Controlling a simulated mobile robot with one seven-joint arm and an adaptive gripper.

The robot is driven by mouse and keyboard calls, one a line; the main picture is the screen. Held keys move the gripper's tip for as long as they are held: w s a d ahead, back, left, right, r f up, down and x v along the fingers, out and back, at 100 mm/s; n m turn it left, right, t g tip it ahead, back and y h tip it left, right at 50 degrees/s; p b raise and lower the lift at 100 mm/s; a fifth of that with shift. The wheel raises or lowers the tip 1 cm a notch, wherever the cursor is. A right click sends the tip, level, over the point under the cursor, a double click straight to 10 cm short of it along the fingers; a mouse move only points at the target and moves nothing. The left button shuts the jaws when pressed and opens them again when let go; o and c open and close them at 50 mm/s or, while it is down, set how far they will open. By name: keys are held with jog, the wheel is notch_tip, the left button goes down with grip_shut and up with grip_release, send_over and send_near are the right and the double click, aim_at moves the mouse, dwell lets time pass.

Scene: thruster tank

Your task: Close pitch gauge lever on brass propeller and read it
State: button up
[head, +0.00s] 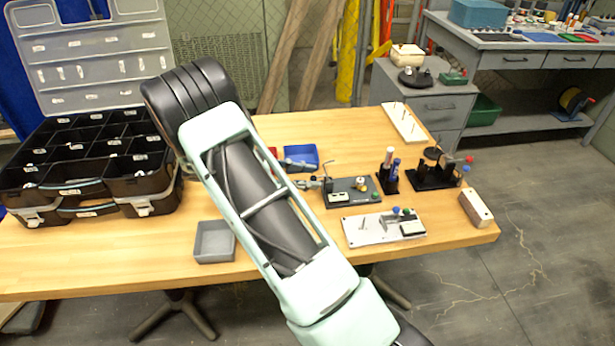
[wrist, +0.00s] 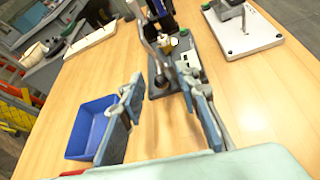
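A dark grey gauge plate (head: 367,196) stands on the wooden table, with a small brass propeller (head: 359,182) and a white readout (head: 340,196) on it. The readout's figures are too small to read. In the wrist view the brass part (wrist: 166,43) and readout (wrist: 188,60) lie beyond my fingers. A silver lever (wrist: 151,42) stands raised at the plate's near end; its exact angle is unclear. My gripper (wrist: 160,82) is open, its two blue-grey fingers apart on either side of the plate's near end. I cannot tell whether either finger touches the lever.
A blue bin (head: 300,158) is left of my fingers. A white plate fixture (head: 384,229) lies in front, a pen holder (head: 388,178) and black stand (head: 432,176) to the right. A grey tray (head: 214,241) and black organizer (head: 75,165) are left.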

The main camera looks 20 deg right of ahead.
jog(key=shift+d, duration=0.1)
jog(key=shift+c, duration=0.5)
grip_shut()
jog(key=shift+r, duration=0.15)
